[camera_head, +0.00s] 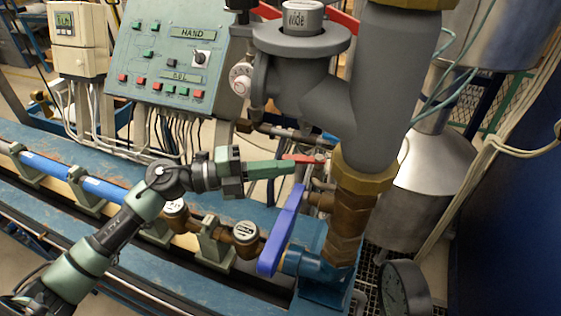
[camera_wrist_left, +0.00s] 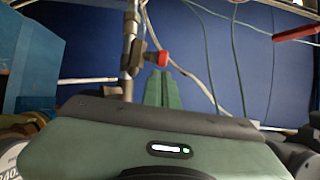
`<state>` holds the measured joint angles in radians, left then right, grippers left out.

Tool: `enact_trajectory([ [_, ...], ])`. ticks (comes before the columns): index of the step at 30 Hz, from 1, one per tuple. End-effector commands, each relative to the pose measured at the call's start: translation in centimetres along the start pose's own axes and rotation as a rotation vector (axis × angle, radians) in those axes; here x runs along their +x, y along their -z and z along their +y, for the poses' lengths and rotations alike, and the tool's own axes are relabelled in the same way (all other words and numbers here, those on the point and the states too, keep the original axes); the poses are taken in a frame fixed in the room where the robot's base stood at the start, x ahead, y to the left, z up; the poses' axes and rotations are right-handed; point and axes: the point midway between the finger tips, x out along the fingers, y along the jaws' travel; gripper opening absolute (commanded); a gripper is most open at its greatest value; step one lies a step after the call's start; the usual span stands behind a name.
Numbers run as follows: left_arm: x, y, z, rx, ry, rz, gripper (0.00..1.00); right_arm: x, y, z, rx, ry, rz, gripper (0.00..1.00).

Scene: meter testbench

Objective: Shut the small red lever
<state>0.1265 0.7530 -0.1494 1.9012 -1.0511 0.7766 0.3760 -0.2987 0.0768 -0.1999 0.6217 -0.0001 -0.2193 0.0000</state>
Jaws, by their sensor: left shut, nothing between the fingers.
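The small red lever (camera_head: 302,158) sits on a thin metal pipe left of the thick grey pipe, in the middle of the head view. My left gripper (camera_head: 292,166) reaches it from the left, its green fingers together and empty. The fingertips are at or very near the lever; I cannot tell whether they touch. In the left wrist view, a red piece that looks like the lever (camera_wrist_left: 163,58) is just beyond the closed fingertips (camera_wrist_left: 162,74), beside a metal pipe. My right gripper is not in view.
A large blue lever (camera_head: 281,230) stands just below my left gripper, beside a brass fitting (camera_head: 347,215). The thick grey pipe (camera_head: 378,90) blocks the right side. A control panel (camera_head: 165,60) stands behind. Another red handle (camera_wrist_left: 297,30) shows in the left wrist view.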

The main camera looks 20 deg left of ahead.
Motion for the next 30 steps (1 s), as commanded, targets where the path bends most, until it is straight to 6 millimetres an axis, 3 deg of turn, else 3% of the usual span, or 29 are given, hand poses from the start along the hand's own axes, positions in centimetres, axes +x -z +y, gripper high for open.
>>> enact_trajectory([
  [12, 0.0, -0.3, 0.1, 0.001, 0.0, 0.005, 0.0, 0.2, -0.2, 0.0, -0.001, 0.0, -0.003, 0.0],
  [21, 0.0, -1.6, 0.6, 0.003, 0.0, 0.141, 0.0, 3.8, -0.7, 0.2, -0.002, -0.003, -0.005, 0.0],
  [30, 0.0, -2.8, 0.1, 0.001, -0.001, 0.203, 0.0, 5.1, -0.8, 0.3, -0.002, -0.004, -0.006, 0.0],
])
